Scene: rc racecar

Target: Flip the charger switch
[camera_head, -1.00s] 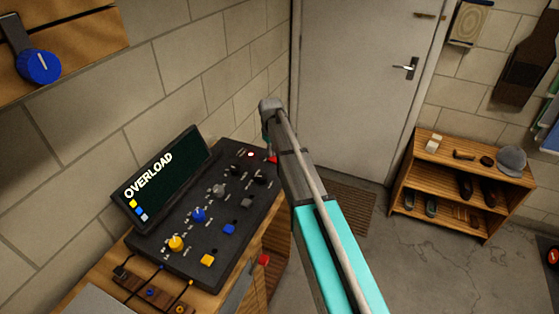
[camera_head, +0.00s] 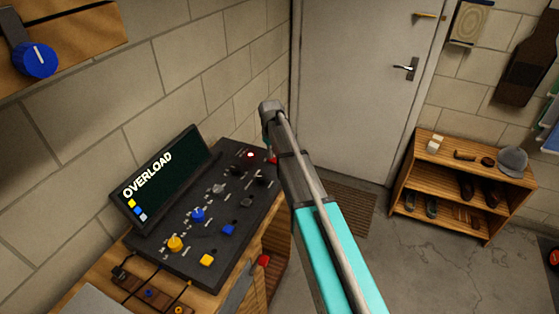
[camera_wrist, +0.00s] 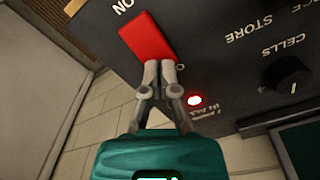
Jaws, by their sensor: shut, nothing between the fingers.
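The red switch (camera_wrist: 147,38) is a rectangular rocker on the dark control panel (camera_wrist: 215,60), with lettering beside it. In the head view only a small part of the red switch (camera_head: 273,160) shows at the panel's far right corner, beside my arm. My gripper (camera_wrist: 160,68) is shut and empty, its fingertips at the lower edge of the red switch. They look to be touching it or very close; I cannot tell which. In the head view my arm hides the fingertips.
A red lamp (camera_wrist: 194,100) glows beside my fingers. A black knob (camera_wrist: 288,76) sits by the CELLS label. The panel's screen (camera_head: 165,175) reads OVERLOAD. Yellow, blue and grey knobs cover the panel. A door (camera_head: 350,90) and a wooden shelf (camera_head: 405,170) stand beyond.

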